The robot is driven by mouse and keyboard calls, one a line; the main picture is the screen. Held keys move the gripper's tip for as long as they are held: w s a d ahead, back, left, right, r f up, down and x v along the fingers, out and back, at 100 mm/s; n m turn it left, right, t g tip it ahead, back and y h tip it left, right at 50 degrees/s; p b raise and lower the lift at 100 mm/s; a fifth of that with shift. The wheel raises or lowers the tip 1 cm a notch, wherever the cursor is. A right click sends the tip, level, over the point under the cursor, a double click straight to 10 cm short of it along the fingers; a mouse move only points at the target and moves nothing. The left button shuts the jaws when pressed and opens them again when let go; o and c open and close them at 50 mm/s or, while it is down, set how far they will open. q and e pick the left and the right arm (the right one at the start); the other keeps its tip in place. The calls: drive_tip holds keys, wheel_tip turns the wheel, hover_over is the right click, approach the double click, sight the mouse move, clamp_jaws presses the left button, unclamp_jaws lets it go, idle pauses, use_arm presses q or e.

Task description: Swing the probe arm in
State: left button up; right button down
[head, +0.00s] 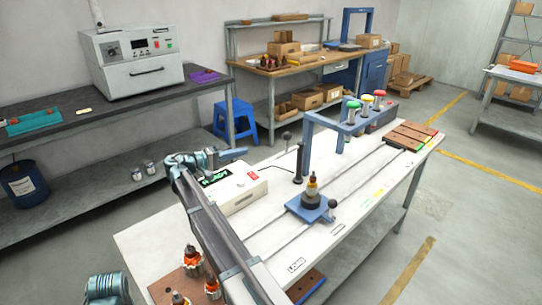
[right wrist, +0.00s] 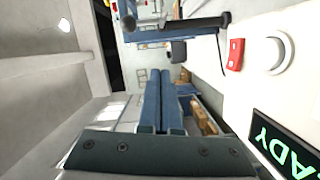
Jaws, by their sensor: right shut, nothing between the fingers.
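The probe arm's black post (head: 298,165) stands on the white bench beside the tester, with a dark ball knob (head: 286,136) near its top. In the right wrist view, the post (right wrist: 180,31) shows sideways beyond the fingers. An armature (head: 312,187) stands upright on the blue carriage (head: 305,209), right of the post. My right gripper (head: 244,152) is shut and empty above the tester, left of the knob and apart from it. Its closed fingers (right wrist: 160,80) show in the right wrist view. My left gripper is not visible.
The tester box (head: 238,190) with a green READY display sits below my right gripper. A blue gantry (head: 335,125) with coloured lamps stands behind the carriage. Brown blocks (head: 411,136) lie at the far bench end. Several armatures (head: 190,258) stand at the near end.

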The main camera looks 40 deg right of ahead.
drive_tip(key=s+d+f+b, duration=0.1)
drive_tip(key=s+d, duration=0.4)
drive_tip(key=d, duration=0.5)
drive_tip(key=shift+s+f, duration=0.15)
drive_tip(key=shift+s, duration=0.1)
drive_tip(key=shift+s, duration=0.1)
idle(0.3)
drive_tip(key=shift+s+n+t, duration=0.35)
drive_tip(key=shift+n+t, duration=0.05)
drive_tip(key=shift+t, duration=0.2)
